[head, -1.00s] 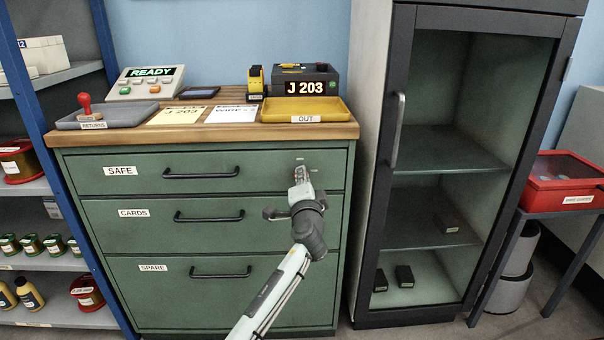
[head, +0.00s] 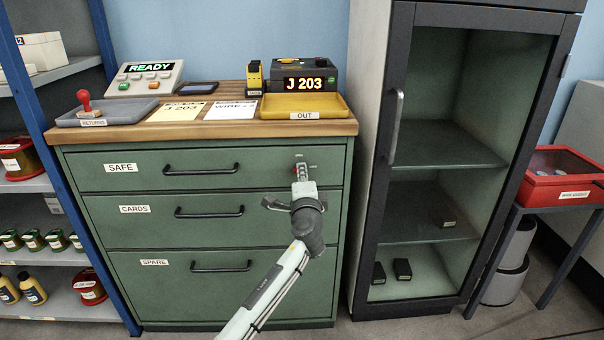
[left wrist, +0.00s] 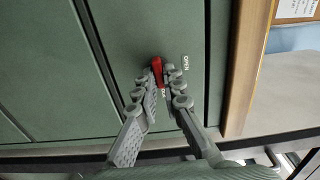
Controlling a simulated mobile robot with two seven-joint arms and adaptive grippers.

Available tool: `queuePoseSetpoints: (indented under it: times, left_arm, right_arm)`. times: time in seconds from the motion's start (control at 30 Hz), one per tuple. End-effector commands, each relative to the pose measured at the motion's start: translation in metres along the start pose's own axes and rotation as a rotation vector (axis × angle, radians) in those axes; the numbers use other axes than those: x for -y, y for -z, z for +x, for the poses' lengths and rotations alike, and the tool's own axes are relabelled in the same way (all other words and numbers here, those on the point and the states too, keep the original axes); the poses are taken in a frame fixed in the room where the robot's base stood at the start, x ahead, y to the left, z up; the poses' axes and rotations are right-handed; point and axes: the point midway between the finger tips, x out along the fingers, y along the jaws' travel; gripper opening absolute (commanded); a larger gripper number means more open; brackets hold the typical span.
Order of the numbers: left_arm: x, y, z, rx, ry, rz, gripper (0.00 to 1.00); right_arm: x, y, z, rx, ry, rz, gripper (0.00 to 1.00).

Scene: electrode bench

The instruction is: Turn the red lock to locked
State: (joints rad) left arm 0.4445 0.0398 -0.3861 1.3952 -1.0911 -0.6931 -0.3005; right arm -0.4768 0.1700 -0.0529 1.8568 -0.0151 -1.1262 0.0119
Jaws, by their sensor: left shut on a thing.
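The red lock (left wrist: 156,72) is a small lever on the green front of the SAFE drawer (head: 140,181), at its right end. My left gripper (left wrist: 161,80) is shut on it, with a finger on each side, and it shows at the lock in the head view (head: 301,174). In the left wrist view the lever lies lengthwise up and down. An OPEN label (left wrist: 185,62) is to its right, and a second label by its lower end is partly hidden by the fingers. My right gripper is not in view.
Drawer handles (head: 201,170) stick out left of the lock. The wooden top (head: 230,130) overhangs above, with a yellow OUT tray (head: 305,101) on it. A glass-door cabinet (head: 400,180) stands close on the right. A blue shelf rack (head: 75,120) stands on the left.

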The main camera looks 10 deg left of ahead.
Motion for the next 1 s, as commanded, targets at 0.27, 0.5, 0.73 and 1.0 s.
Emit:
queuePoseSetpoints:
  times: [0.27,0.5,0.73,1.0]
  left_arm:
    - [0.004,-0.002,0.002,0.004,0.006,-0.002,0.29]
    - [0.003,-0.002,0.002,0.003,0.004,-0.001,0.29]
    - [0.001,-0.001,-0.014,0.000,0.002,-0.002,0.29]
    - [0.000,-0.001,-0.071,0.000,0.001,-0.003,0.29]
  right_arm:
    - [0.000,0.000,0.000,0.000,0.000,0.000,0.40]
    - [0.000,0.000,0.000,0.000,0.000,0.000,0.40]
    - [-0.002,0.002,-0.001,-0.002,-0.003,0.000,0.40]
    - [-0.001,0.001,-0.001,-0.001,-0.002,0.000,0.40]
